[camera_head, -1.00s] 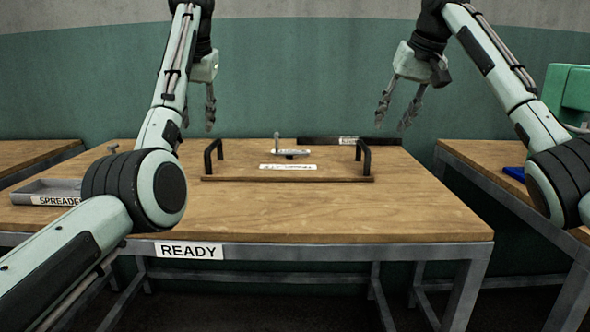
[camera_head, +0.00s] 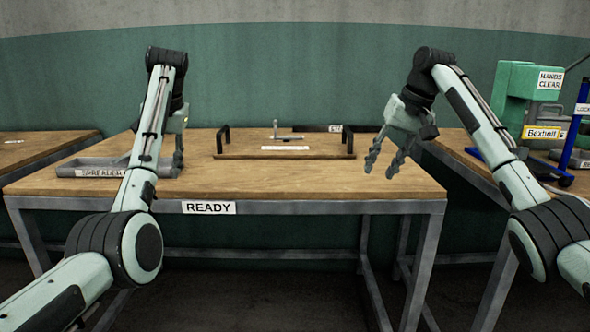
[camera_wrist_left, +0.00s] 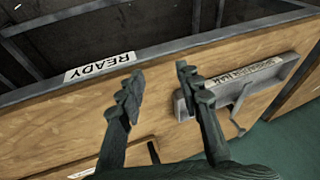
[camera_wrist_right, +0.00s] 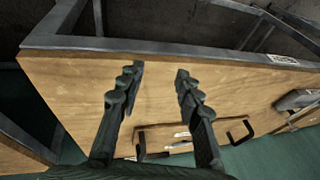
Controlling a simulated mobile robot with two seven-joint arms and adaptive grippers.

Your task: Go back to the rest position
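My left gripper (camera_head: 180,150) hangs above the left part of the READY table (camera_head: 290,192), partly hidden by its own arm in the head view. The left wrist view shows its two fingers apart with nothing between them (camera_wrist_left: 160,76). My right gripper (camera_head: 381,163) hangs over the right part of the table, fingers pointing down. The right wrist view shows its fingers spread and empty (camera_wrist_right: 160,74). Both arms are bent, with the forearms raised and the grippers in front of me.
A grey SPREADER tray (camera_head: 84,173) is at left. A green press (camera_head: 513,85) stands on the right table. The front middle of the table is clear.

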